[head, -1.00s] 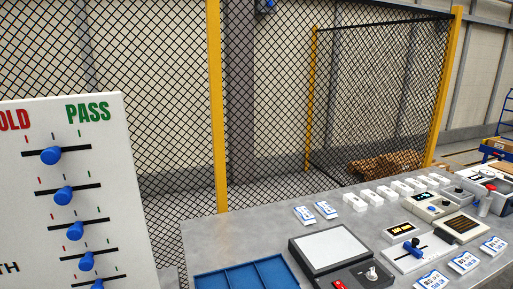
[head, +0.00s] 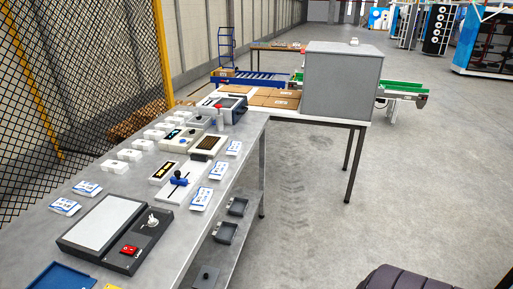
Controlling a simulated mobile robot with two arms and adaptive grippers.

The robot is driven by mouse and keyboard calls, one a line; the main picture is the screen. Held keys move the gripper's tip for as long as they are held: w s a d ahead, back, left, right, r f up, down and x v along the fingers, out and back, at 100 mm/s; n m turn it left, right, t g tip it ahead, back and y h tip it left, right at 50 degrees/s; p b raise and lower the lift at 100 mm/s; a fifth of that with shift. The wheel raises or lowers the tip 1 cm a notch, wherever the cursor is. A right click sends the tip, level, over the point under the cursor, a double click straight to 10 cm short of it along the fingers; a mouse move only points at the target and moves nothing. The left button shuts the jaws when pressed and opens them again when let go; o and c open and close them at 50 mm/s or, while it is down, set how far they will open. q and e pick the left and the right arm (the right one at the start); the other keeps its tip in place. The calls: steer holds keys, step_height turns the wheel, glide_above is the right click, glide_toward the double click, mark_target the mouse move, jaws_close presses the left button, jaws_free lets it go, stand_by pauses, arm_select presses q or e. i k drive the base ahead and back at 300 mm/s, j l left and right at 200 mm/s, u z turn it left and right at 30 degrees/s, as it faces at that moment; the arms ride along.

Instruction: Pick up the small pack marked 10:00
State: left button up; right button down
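Several small white packs with blue print lie on the grey bench (head: 150,205). Two lie at the left, a nearer one (head: 64,207) and a farther one (head: 87,188). Others lie along the right edge: a near one (head: 201,199), a middle one (head: 217,169) and a far one (head: 233,148). Their print is too small to read, so I cannot tell which is marked 10:00. Neither of my grippers is in view.
A dark device with a pale plate (head: 104,222) and red switch stands on the near bench. A slider box (head: 179,182), several white blocks (head: 129,155) and a blue tray (head: 58,276) are also there. A grey box (head: 342,82) stands on another table.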

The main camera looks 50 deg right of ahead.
mark_target(235, 146)
steer(key=z, duration=1.35)
steer(key=i+l, duration=0.2)
steer(key=i+l+u, duration=0.4)
steer(key=l, duration=0.25)
steer(key=l+u, duration=0.2)
steer(key=l, duration=0.15)
steer(key=i+l+u, duration=0.2)
steer(key=l, duration=0.2)
steer(key=k, duration=0.05)
